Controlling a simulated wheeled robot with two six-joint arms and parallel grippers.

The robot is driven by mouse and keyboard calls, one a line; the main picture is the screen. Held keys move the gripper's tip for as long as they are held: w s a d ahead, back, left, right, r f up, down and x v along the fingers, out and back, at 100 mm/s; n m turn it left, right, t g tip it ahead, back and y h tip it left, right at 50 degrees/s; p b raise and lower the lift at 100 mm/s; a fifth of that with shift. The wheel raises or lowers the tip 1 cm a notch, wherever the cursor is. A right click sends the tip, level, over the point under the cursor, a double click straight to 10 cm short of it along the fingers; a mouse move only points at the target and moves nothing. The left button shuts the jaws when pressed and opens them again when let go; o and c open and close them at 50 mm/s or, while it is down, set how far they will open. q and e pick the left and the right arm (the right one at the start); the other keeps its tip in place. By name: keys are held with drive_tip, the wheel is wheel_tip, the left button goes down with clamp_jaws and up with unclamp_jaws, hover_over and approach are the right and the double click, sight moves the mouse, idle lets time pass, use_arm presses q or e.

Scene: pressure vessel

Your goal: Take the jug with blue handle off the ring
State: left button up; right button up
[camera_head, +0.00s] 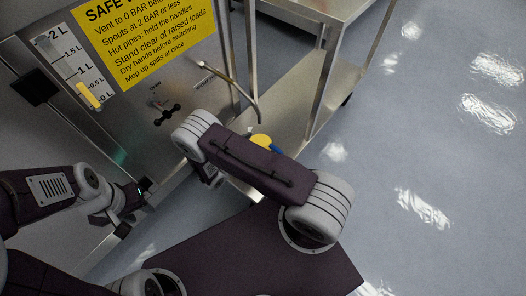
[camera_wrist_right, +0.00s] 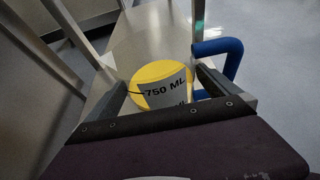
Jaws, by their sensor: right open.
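The jug with the blue handle (camera_wrist_right: 165,85) stands in the right wrist view, with a round yellow top and a pale side marked "750 ML". Its blue handle (camera_wrist_right: 232,62) sticks out to the right. In the head view only the jug's yellow top (camera_head: 261,140) and a bit of blue show past my right arm. My right gripper (camera_wrist_right: 165,90) is open, with one finger on each side of the jug; contact cannot be told. My left gripper (camera_head: 132,210) is at the lower left, away from the jug; its jaws are unclear. The ring cannot be made out.
A steel panel with a yellow safety sign (camera_head: 145,35) and a level scale (camera_head: 75,65) stands at the left. A bent steel spout (camera_head: 250,100) reaches out above the jug area. A steel cart (camera_head: 325,70) stands behind. Open floor lies right.

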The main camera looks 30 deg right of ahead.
drive_tip(key=c, duration=1.4)
drive_tip(key=shift+o, duration=0.2)
drive_tip(key=shift+r, duration=0.15)
drive_tip(key=shift+r+p, duration=0.4)
drive_tip(key=shift+p, duration=0.05)
drive_tip(key=s+r+p, duration=0.8)
drive_tip(key=s+r, duration=0.2)
drive_tip(key=s, duration=0.1)
drive_tip(key=shift+s+d, duration=0.3)
drive_tip(key=shift+d, duration=0.15)
